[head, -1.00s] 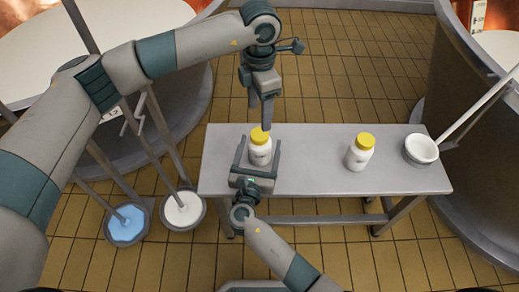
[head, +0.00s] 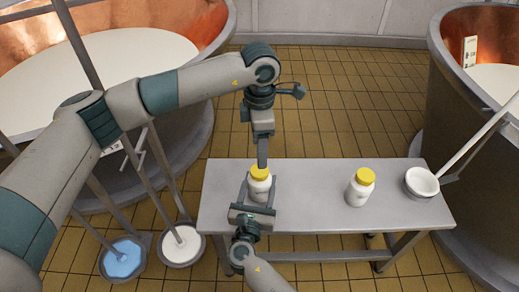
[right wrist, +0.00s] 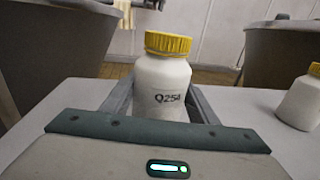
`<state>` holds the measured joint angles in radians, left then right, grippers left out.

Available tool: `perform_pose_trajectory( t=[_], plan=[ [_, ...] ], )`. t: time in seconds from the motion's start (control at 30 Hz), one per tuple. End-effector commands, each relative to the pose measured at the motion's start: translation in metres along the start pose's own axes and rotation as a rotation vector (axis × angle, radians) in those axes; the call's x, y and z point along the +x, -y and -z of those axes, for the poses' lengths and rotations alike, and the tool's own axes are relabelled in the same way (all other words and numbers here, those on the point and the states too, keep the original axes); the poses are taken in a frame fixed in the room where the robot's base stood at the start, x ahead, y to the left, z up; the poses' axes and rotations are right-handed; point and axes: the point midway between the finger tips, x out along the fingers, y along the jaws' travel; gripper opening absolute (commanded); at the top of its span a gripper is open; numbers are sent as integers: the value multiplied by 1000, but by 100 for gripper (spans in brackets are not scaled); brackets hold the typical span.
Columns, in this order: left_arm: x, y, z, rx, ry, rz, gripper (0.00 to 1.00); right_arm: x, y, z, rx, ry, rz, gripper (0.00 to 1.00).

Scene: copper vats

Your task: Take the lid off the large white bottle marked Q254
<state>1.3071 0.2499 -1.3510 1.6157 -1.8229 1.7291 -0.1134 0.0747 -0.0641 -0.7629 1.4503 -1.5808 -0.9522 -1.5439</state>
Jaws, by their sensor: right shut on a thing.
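The white bottle marked Q254 (head: 259,190) stands upright on the grey bench with a yellow lid (head: 259,171) on it. In the right wrist view, the bottle (right wrist: 163,85) shows its label, and the ribbed lid (right wrist: 168,43) is seated on top. My right gripper (head: 258,192) is shut on the bottle's body, one finger on each side. My left gripper (head: 263,164) points down over the lid in the head view. It does not show in the right wrist view, with clear space above the lid there. Its fingers are seen edge-on, so their opening is unclear.
A second yellow-lidded white bottle (head: 359,189) stands to the right on the bench (head: 310,199). A white bowl (head: 421,182) sits at its right end. Copper vats (head: 470,110) flank the bench. Two buckets (head: 124,260) (head: 181,246) stand on the floor at left.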

Motion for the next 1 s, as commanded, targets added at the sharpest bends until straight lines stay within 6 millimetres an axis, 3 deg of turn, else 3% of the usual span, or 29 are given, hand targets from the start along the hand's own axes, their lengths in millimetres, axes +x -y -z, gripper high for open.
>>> perform_pose_trajectory(
  t=[1.0],
  plan=[
    [-1, 0, 0, 1567, -1, 0, 58, 0, 0, 0, 0, 0, 0, 0]
  ],
)
